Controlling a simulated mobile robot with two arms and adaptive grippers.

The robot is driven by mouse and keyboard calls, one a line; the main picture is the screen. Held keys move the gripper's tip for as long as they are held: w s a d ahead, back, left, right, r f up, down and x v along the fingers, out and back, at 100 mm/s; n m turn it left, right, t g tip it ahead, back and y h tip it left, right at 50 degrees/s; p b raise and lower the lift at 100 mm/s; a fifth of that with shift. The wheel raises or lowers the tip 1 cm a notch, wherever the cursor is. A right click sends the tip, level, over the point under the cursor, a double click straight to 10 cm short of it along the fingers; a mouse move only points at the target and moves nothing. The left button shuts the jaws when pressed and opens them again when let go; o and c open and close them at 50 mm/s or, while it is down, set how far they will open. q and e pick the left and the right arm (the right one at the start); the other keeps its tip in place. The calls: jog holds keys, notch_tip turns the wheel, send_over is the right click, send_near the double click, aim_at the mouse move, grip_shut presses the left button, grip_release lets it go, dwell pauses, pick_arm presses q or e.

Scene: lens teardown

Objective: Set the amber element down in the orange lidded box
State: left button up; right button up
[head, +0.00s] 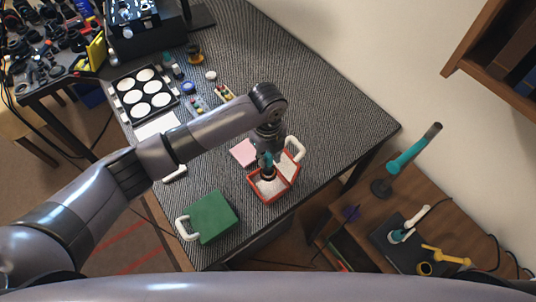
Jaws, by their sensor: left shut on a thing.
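The orange lidded box (253,192) stands near the table's right front edge. It is open, with a pale lining, and its lid with a white handle (296,148) is swung back on the far right side. My left gripper (267,173) points down over the box's opening, at or just inside its rim. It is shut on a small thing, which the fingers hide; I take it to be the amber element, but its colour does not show. How far it is above the box floor I cannot tell. My right gripper is not in view.
A green box (212,218) with a white handle stands left of the orange box. A pink pad (243,152) lies just behind it. A black tray of white discs (144,93) and small bottles are farther back. The table's far right (340,110) is clear.

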aim_at(268, 169)
pick_arm(q)
jog(key=shift+f, duration=0.4)
jog(key=shift+f, duration=0.1)
jog(key=shift+f+b, duration=0.85)
jog(key=shift+f, duration=0.65)
jog(key=shift+f, duration=0.25)
jog(key=shift+f+b, duration=0.85)
jog(key=shift+f, duration=0.35)
jog(key=shift+f+b, duration=0.3)
jog(key=shift+f, duration=0.3)
dwell(0.6)
